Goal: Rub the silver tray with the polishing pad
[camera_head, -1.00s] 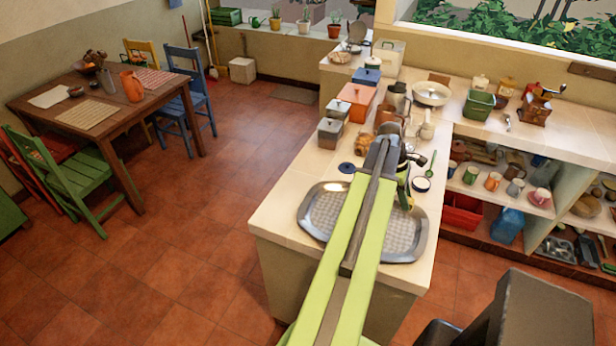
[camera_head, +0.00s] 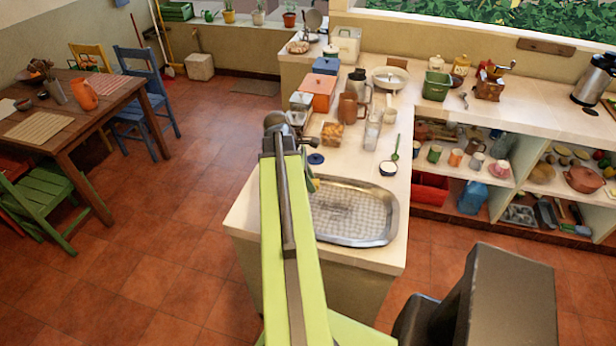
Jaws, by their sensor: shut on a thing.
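The silver tray (camera_head: 385,222) lies flat on the near end of the tiled counter, with a darker patch around its middle. My green arm reaches forward along the tray's left side and covers its left edge. My gripper (camera_head: 313,184) is at the arm's far end, mostly hidden behind it, by the tray's upper left corner. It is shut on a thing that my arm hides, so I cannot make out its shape. A dark blue disc (camera_head: 316,159) lies on the counter just beyond the tray; I cannot tell whether it is the polishing pad.
Open shelves (camera_head: 510,165) are at right.

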